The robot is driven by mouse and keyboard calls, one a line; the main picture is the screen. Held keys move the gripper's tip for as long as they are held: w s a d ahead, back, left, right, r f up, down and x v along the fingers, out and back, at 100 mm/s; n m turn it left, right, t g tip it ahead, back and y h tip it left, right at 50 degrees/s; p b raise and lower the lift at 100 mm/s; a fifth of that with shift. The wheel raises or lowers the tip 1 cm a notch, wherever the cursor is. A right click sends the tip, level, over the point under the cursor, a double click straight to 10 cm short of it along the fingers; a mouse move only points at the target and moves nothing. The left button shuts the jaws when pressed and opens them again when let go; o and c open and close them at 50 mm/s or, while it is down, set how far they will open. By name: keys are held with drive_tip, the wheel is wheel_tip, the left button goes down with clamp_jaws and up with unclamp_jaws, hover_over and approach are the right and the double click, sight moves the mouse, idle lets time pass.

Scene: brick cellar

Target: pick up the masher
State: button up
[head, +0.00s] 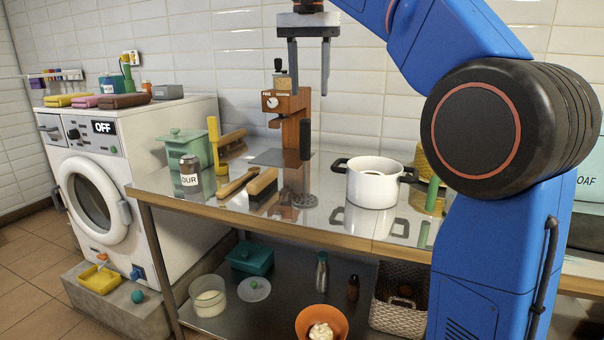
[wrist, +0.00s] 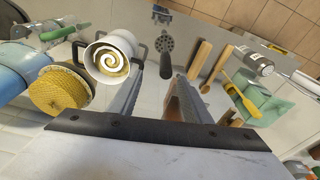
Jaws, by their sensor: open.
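The masher stands upright on the steel table, with a black handle (head: 305,140) on top and a round perforated grey head (head: 304,199) at the tabletop. In the wrist view the masher (wrist: 166,64) shows beyond the fingertips, roughly between them, handle end toward me. My gripper (head: 309,92) is open and empty, pointing down, with its fingertips a little above the handle and apart from it. Both fingers also show in the wrist view (wrist: 158,82).
A white pot (head: 371,184) stands close right of the masher. Wooden-backed brushes (head: 263,182) lie to its left. A wooden grinder-like stand (head: 287,115) is behind. A green canister (head: 187,148) and a flour jar (head: 190,175) stand further left. The front tabletop is mostly clear.

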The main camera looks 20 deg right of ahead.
drive_tip(key=w+r, duration=0.1)
drive_tip(key=w, duration=0.2)
approach(306, 143)
drive_tip(key=w+f, duration=0.2)
drive_tip(key=f, duration=0.1)
drive_tip(key=w+d+f, duration=0.1)
drive_tip(key=f, duration=0.1)
drive_tip(key=shift+f, duration=0.15)
drive_tip(key=shift+w+d+f, duration=0.1)
drive_tip(key=shift+w+f, duration=0.05)
drive_tip(key=shift+f, duration=2.5)
clamp_jaws()
